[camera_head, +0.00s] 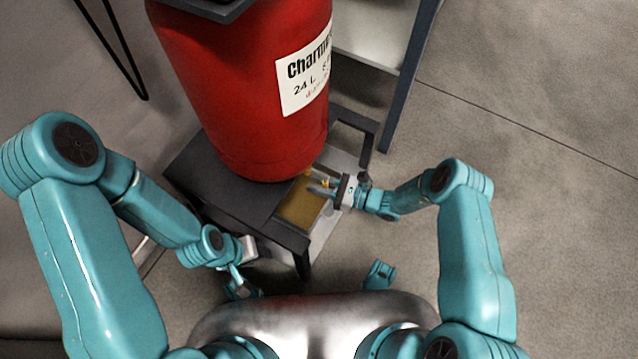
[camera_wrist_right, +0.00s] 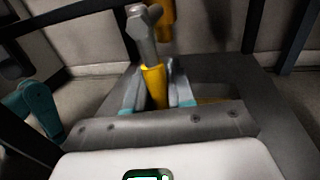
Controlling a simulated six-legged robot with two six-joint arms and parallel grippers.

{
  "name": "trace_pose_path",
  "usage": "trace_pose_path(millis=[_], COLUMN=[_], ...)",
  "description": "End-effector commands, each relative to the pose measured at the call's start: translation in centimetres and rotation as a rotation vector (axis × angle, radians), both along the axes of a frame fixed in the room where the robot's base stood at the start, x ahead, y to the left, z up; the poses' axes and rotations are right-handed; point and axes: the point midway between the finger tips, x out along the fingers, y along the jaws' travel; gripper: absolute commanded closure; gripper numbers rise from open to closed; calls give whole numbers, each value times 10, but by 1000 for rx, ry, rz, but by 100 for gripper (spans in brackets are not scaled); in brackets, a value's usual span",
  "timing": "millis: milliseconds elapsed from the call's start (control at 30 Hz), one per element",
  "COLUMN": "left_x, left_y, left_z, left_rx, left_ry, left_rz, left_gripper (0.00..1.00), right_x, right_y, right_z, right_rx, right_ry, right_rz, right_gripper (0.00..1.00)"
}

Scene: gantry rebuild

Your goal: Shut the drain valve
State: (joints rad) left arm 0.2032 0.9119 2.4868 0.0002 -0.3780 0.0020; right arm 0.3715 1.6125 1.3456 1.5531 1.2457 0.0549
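The red tank (camera_head: 245,90) stands on a dark stand (camera_head: 225,185). The drain valve shows low at the tank's right side as a small yellow handle (camera_head: 326,183), mostly hidden by my right gripper. In the right wrist view the yellow handle (camera_wrist_right: 155,85) has a grey metal bolt-like part (camera_wrist_right: 144,32) at its far end. My right gripper (camera_head: 318,184) has its fingers apart on either side of the handle; whether they touch it is not clear. My left gripper (camera_head: 240,283) is low at the stand's front left, away from the valve, its fingers unclear.
A yellowish tray-like surface (camera_head: 301,206) lies under the valve, beside the stand's dark frame (camera_head: 352,122). A grey shelf or bench with a dark post (camera_head: 410,75) stands behind at the right. The concrete floor (camera_head: 550,190) at the right is clear.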

Motion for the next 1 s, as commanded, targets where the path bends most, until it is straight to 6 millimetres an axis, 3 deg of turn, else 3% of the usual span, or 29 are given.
trace_pose_path(millis=[467,1000], left_x=[0,-6], left_y=[0,-1], left_z=[0,9], left_rx=[0,-4], left_ry=[1,20], left_rz=[0,-2], left_gripper=[57,57], right_x=[3,24], right_y=[-2,-17], right_z=[0,7], right_rx=[-30,-275], right_ry=[-46,-411], right_rz=[0,0], right_gripper=[100,100])
